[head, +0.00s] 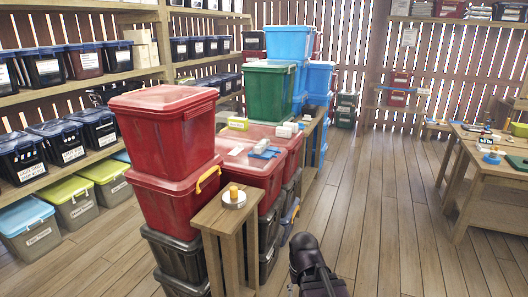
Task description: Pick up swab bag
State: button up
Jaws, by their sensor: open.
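I cannot make out a swab bag for certain at this distance. A small blue flat item (265,153) and small white boxes (287,130) lie on the lids of the red bins (256,172) in the middle. A small orange item sits on a round white-and-grey piece (233,199) on a narrow wooden stand. Dark parts of my arm show at the bottom centre, over the floor and apart from the bins. The fingers of my gripper do not show.
Stacked red bins (166,102) stand left of the wooden stand (223,219). A green bin (269,94) and blue bins (290,44) rise behind. Shelves of lidded bins line the left wall. A workbench (497,150) with small items stands at right. The plank floor (390,210) between is clear.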

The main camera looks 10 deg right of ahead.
aim_at(260, 147)
jog(key=z, duration=0.4)
jog(key=i, duration=0.4)
jog(key=z, duration=0.6)
jog(key=i, duration=1.5)
jog(key=u, duration=0.35)
jog(key=i, duration=0.7)
jog(key=u, duration=0.4)
